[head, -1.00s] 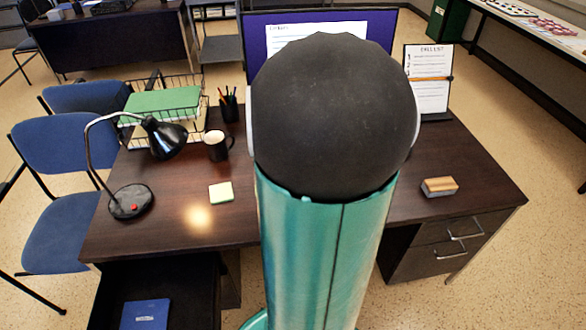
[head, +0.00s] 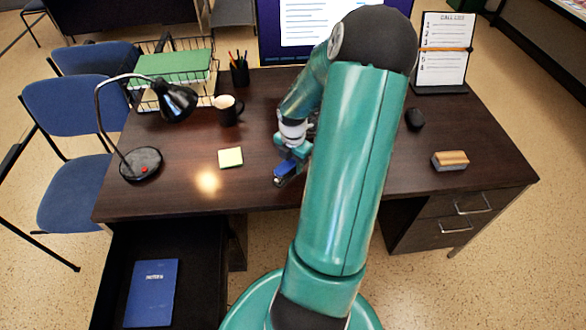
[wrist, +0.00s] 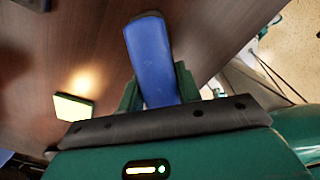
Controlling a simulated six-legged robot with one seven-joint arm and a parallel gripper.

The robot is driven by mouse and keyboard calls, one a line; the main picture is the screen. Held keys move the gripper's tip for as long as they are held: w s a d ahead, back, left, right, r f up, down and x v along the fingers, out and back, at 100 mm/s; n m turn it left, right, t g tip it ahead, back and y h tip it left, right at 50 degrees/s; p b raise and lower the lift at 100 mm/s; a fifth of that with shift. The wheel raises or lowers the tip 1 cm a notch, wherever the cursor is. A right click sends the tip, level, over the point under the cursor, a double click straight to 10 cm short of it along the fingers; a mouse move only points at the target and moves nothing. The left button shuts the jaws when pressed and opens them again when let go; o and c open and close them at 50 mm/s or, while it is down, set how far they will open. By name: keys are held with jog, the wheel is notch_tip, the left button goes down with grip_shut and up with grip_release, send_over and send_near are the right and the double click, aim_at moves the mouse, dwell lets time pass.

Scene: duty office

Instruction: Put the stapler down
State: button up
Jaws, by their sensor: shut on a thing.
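The blue stapler (wrist: 150,55) is held between the two green fingers of my gripper (wrist: 157,85) in the wrist view. In the head view, my gripper (head: 291,158) is at the desk's front middle, with the stapler (head: 287,170) pointing toward the front edge. My gripper is shut on it. I cannot tell whether the stapler touches the desk top (head: 190,185). My arm hides part of the desk behind and to the right.
A yellow note pad (head: 230,157) lies left of the gripper. A lamp (head: 140,163), mug (head: 228,111), pen cup (head: 239,72) and wire tray (head: 150,100) stand farther left. An open drawer (head: 200,270) holds a blue notebook (head: 151,292). A wooden-topped block (head: 450,161) and a mouse (head: 414,119) are right.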

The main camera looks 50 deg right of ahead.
aim_at(293, 169)
jog(key=shift+w+d+f, duration=0.15)
jog(key=shift+d+f, duration=0.05)
jog(key=shift+f, duration=1.55)
jog(key=shift+f, duration=0.2)
jog(key=o, duration=1.1)
jog(key=shift+r, duration=0.1)
